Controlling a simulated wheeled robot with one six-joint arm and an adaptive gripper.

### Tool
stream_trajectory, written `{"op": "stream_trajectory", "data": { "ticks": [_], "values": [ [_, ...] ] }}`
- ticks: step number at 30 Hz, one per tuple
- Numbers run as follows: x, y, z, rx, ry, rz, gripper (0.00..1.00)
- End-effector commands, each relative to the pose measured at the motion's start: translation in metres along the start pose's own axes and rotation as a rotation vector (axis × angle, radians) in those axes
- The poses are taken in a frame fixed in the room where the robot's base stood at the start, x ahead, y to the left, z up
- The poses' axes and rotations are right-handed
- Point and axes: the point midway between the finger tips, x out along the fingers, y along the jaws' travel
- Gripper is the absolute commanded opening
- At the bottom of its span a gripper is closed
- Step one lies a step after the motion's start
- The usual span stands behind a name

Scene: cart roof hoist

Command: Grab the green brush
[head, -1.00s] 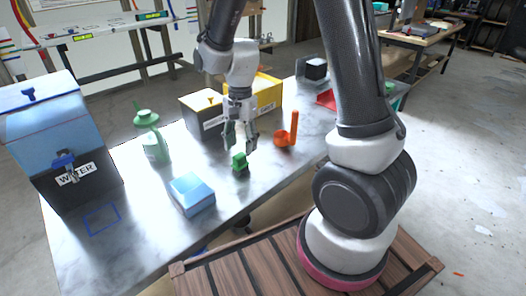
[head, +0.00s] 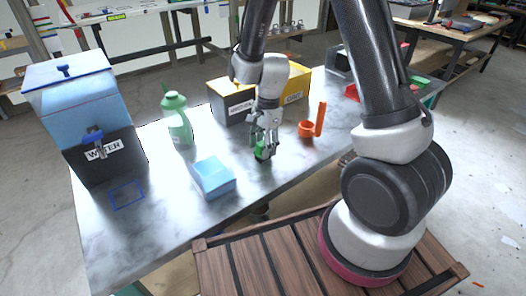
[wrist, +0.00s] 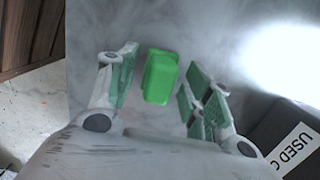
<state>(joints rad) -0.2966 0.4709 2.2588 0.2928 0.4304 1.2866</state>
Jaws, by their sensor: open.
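The green brush (head: 259,152) stands on the grey table (head: 205,215), a small green block shape from here. In the wrist view the brush (wrist: 160,76) lies between the two sides of my gripper, with a gap to the fingers on both sides. My gripper (head: 264,148) is low over the table around the brush. In the wrist view my gripper (wrist: 158,85) is open, its green finger pads facing each other. The fingers partly cover the brush in the head view.
A blue box (head: 213,178) lies left of the brush, and a green bottle (head: 177,120) stands behind it. An orange scoop-like item (head: 308,129) is at the right. A black-and-yellow bin (head: 232,103) stands behind my gripper. The water tank (head: 85,115) is far left.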

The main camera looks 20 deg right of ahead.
Motion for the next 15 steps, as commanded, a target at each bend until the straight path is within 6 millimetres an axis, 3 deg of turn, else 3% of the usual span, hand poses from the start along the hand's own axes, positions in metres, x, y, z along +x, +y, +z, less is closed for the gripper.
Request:
{"op": "stream_trajectory", "data": {
  "ticks": [6, 12, 15],
  "values": [
    [0.0007, 0.0000, 0.0001, -0.001, 0.000, 0.000, 0.50],
    [0.0005, 0.0000, 0.0000, -0.001, 0.000, 0.000, 0.14],
    [0.0004, 0.0000, 0.0000, -0.001, 0.000, 0.000, 0.01]
  ]
}}
